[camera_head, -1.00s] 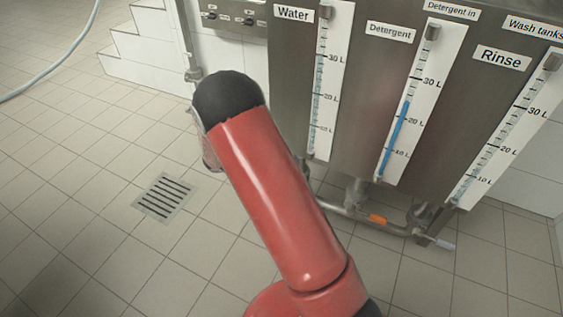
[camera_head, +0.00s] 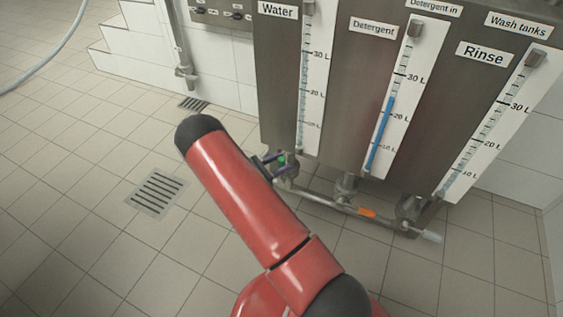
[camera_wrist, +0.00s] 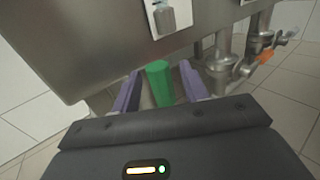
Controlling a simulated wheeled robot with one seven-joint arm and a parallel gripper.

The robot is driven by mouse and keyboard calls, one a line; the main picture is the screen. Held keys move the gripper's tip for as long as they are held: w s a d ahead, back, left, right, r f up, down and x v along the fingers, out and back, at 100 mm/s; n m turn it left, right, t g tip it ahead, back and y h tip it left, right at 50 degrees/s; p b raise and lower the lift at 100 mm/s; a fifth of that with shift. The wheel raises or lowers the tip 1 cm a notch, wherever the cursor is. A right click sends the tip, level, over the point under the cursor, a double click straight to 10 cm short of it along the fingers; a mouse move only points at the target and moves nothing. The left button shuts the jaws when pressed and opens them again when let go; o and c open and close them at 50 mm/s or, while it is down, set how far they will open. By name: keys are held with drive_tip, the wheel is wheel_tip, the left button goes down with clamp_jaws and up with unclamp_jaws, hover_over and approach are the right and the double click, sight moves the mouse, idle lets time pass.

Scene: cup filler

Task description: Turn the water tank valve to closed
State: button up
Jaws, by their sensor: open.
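The green valve handle (camera_wrist: 160,84) is under the tank front in the wrist view, presumably at the water tank (camera_head: 272,80). My gripper (camera_wrist: 158,86) is open, with one purple finger on each side of the green handle. I cannot tell whether either finger touches it. In the head view my gripper (camera_head: 274,164) is partly hidden behind my red arm. The valve body behind the handle is mostly hidden.
A metal pipe (camera_head: 323,201) runs low to the right, with an orange handle (camera_head: 367,212) on it. The detergent gauge (camera_head: 392,100) and rinse gauge (camera_head: 490,130) hang to the right. A floor drain (camera_head: 157,192) lies left in open tiled floor.

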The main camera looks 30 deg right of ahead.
drive_tip(key=shift+d, duration=0.45)
drive_tip(key=shift+c, duration=0.4)
clamp_jaws()
